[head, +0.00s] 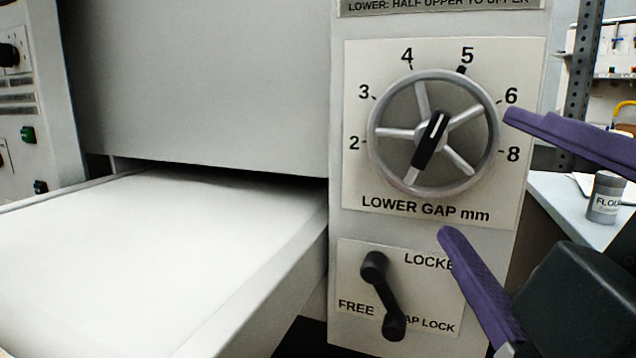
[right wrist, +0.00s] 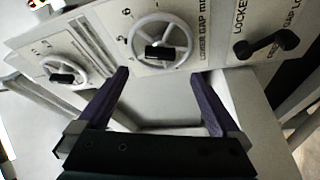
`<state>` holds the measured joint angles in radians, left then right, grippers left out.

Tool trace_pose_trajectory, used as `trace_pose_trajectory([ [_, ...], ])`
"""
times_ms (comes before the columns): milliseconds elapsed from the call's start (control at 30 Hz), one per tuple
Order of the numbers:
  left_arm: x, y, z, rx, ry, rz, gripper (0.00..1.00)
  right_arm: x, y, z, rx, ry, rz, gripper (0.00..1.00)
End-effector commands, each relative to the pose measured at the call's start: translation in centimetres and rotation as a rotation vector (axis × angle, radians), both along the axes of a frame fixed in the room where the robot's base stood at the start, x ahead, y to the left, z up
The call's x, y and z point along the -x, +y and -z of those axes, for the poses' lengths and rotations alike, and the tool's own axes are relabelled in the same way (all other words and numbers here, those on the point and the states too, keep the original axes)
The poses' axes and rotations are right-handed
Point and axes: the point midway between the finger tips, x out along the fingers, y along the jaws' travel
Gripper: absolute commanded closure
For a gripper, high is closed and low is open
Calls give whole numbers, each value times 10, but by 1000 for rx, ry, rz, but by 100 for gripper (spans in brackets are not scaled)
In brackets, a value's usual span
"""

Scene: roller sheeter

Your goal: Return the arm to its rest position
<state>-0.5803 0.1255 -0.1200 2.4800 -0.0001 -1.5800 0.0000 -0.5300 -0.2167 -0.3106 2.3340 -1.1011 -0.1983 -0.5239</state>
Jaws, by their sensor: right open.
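My right gripper (head: 474,172) comes in from the right in the head view, open and empty, its two purple fingers spread in front of the lower gap panel. One finger ends near the 6 mark and the other ends below the dial. Neither clearly touches the lower gap handwheel (head: 478,112), whose black grip with a white line tilts up toward the 5. In the right wrist view the open fingers of this gripper (right wrist: 160,75) frame the handwheel (right wrist: 181,26) beyond them. My left gripper is not in view.
The black gap lock lever (head: 384,292) sits below the dial; a finger covers part of its label. A white sheeter bed (head: 150,260) extends at left. A grey flour container (head: 606,197) stands on a table at right. Another handwheel (right wrist: 60,75) shows in the wrist view.

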Motion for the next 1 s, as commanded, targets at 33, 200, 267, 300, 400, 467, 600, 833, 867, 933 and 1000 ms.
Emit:
trace_pose_trajectory([
  [33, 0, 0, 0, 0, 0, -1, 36, 0, 0, 0, 0, 0, 0, 0],
  [200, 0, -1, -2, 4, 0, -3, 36, 0, -1, 0, -6, 5, 2, 0],
  [267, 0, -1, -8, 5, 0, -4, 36, 0, -6, -1, -35, 27, 14, 0],
  [300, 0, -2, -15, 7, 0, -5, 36, 1, -13, -1, -76, 56, 31, 0],
  [400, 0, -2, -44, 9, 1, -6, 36, 6, -38, 5, -250, 197, 103, 0],
  [467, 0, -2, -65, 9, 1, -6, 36, 15, -54, 15, -394, 320, 163, 0],
  [600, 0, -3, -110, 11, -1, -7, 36, 54, -70, 44, -714, 646, 311, 0],
  [833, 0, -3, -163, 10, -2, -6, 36, 144, -59, 54, -1002, 1139, 523, 0],
  [867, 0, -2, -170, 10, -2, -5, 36, 157, -56, 51, -1022, 1202, 551, 0],
  [933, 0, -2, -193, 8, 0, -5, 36, 161, -54, 27, -1034, 1222, 558, 0],
  [1000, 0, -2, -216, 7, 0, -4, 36, 160, -54, 5, -1032, 1219, 558, 0],
])
